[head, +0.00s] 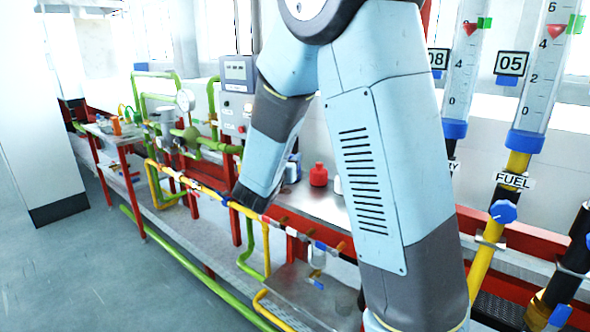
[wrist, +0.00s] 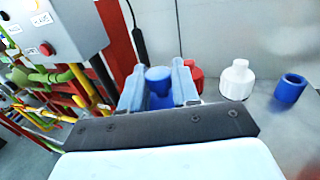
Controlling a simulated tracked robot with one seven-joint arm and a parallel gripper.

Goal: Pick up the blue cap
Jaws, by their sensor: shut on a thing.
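My gripper (wrist: 158,72) is shut on the blue cap (wrist: 158,76) in the wrist view. The cap is a blue piece with a round top, held between the two light blue fingers. The fingers and the dark gripper body hide its lower part, and I cannot tell whether it touches the bench or another thing.
A red bottle (wrist: 196,74) stands just right of the fingers and a white bottle (wrist: 236,82) farther right. A hollow blue cylinder (wrist: 290,88) is at the right of the steel bench (head: 325,207). A grey control box (wrist: 45,30) is at the left.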

